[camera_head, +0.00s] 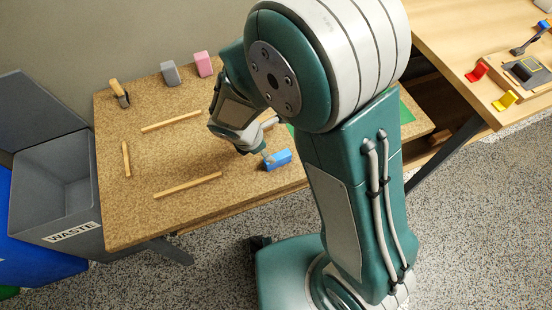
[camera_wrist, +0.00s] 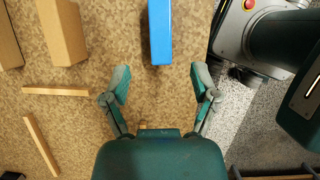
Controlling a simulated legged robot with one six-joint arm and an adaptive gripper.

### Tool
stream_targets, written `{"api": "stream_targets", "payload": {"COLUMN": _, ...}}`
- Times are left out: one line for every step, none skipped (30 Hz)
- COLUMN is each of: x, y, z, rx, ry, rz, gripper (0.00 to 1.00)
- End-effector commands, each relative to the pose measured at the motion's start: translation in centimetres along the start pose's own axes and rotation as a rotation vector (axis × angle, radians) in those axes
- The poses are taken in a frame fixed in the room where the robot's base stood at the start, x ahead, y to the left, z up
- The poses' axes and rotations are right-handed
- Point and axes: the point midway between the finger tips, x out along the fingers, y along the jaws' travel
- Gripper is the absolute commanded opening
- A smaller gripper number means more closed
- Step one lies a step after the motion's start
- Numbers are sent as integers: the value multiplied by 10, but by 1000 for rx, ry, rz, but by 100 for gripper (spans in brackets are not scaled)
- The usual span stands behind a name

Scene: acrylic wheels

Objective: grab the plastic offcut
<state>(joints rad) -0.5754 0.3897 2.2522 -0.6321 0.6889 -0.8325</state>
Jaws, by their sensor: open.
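A small blue block (camera_head: 279,161), which looks like the plastic offcut, lies on the tan workbench (camera_head: 130,215) near its front edge. In the wrist view the blue block (camera_wrist: 160,32) is at the top centre, its upper end cut off by the frame. My gripper (camera_wrist: 161,78) is open and empty, its two fingers spread to either side of the block's line. The block's near end lies just ahead of the fingertips. In the head view my gripper (camera_head: 264,154) is right beside the block, and my arm hides part of the bench.
Thin wooden strips (camera_head: 188,185) lie on the bench to the left. Wooden blocks (camera_wrist: 62,30) stand left of the blue block. Grey (camera_head: 170,73) and pink (camera_head: 203,64) blocks are at the back. A grey waste bin (camera_head: 60,190) stands at the left.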

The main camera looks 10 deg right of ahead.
Motion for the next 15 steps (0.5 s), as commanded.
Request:
{"api": "stream_targets", "payload": {"x": 11, "y": -2, "z": 1, "rx": 1, "ry": 1, "rz": -7, "gripper": 77}}
{"api": "stream_targets", "payload": {"x": 16, "y": -2, "z": 2, "rx": 2, "ry": 1, "rz": -6, "gripper": 77}}
{"api": "stream_targets", "payload": {"x": 22, "y": -1, "z": 2, "rx": 3, "ry": 1, "rz": -5, "gripper": 77}}
{"api": "stream_targets", "payload": {"x": 26, "y": -1, "z": 2, "rx": 2, "ry": 1, "rz": -5, "gripper": 77}}
{"api": "stream_targets", "payload": {"x": 30, "y": -1, "z": 2, "rx": 4, "ry": 2, "rz": -3, "gripper": 77}}
{"api": "stream_targets", "payload": {"x": 33, "y": -1, "z": 2, "rx": 4, "ry": 2, "rz": -3, "gripper": 77}}
{"api": "stream_targets", "payload": {"x": 36, "y": -1, "z": 2, "rx": 4, "ry": 2, "rz": -3, "gripper": 77}}
{"api": "stream_targets", "payload": {"x": 37, "y": -1, "z": 2, "rx": 4, "ry": 1, "rz": -3, "gripper": 77}}
{"api": "stream_targets", "payload": {"x": 40, "y": -1, "z": 2, "rx": 5, "ry": 2, "rz": -3, "gripper": 77}}
{"api": "stream_targets", "payload": {"x": 42, "y": -1, "z": 2, "rx": 6, "ry": 2, "rz": -3, "gripper": 77}}
{"api": "stream_targets", "payload": {"x": 45, "y": 0, "z": 2, "rx": 5, "ry": 1, "rz": -3, "gripper": 77}}
{"api": "stream_targets", "payload": {"x": 51, "y": -1, "z": 2, "rx": 4, "ry": 1, "rz": -5, "gripper": 77}}
{"api": "stream_targets", "payload": {"x": 56, "y": -1, "z": 3, "rx": 6, "ry": 1, "rz": -6, "gripper": 77}}
{"api": "stream_targets", "payload": {"x": 61, "y": 0, "z": 4, "rx": 5, "ry": 1, "rz": -5, "gripper": 77}}
{"api": "stream_targets", "payload": {"x": 68, "y": 0, "z": 5, "rx": 5, "ry": 1, "rz": -7, "gripper": 77}}
